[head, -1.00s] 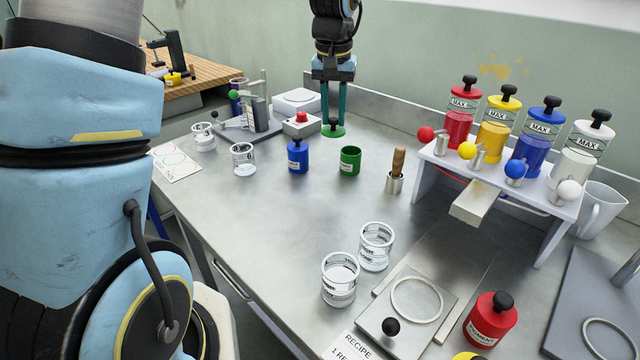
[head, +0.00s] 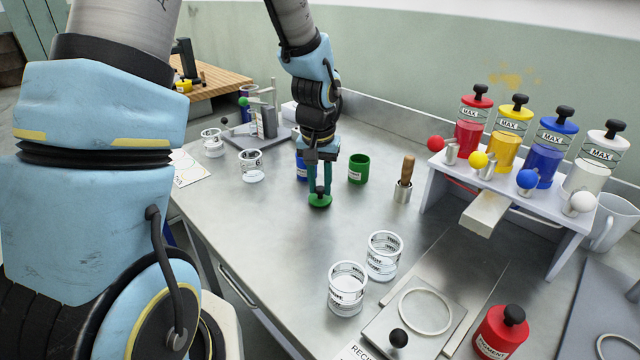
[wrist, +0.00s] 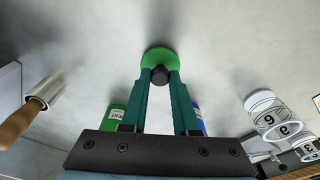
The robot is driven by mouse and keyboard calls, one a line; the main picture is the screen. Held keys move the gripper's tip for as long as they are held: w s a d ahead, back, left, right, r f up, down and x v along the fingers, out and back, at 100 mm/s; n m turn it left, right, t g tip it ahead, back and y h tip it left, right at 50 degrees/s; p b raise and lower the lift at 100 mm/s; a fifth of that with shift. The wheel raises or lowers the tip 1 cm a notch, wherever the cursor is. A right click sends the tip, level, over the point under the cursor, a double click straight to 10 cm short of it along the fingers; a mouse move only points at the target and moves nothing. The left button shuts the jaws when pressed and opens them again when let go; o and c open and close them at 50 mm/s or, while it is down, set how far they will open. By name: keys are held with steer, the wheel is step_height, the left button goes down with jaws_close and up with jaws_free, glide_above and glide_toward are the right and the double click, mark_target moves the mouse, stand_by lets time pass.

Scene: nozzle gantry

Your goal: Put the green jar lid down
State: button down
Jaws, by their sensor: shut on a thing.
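The green jar lid (head: 320,200) is a flat green disc with a dark knob. My gripper (head: 319,188) is shut on its knob, in front of the blue jar and the green jar. The lid is at or just above the steel table; I cannot tell whether it touches. In the wrist view the lid (wrist: 158,60) shows at the tips of my gripper (wrist: 160,75). The open green jar (head: 358,168) stands on the table to the right of the lid, and its label shows in the wrist view (wrist: 117,115).
The blue jar (head: 302,170) is partly hidden behind my gripper. A wooden-handled tool (head: 406,172) stands in a metal cup to the right. Glass beakers (head: 347,288) stand nearer the front. The steel table (head: 270,225) is clear around and in front of the lid.

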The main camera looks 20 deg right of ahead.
mark_target(318, 202)
steer(key=shift+f, duration=0.25)
steer(key=shift+f, duration=0.2)
steer(key=c, duration=0.7)
jaws_free()
steer(key=shift+r, duration=0.15)
step_height(318, 202, up, 12)
steer(key=s+b, duration=0.1)
steer(key=s+a+f+n, duration=0.1)
steer(key=a, duration=0.7)
steer(key=s+a+f+n, duration=0.2)
steer(key=a, duration=0.6)
steer(key=s+a+f+n, duration=0.1)
steer(key=a+f+n, duration=0.1)
steer(key=a, duration=0.6)
steer(key=shift+s+a, duration=0.2)
steer(key=shift+s, duration=0.1)
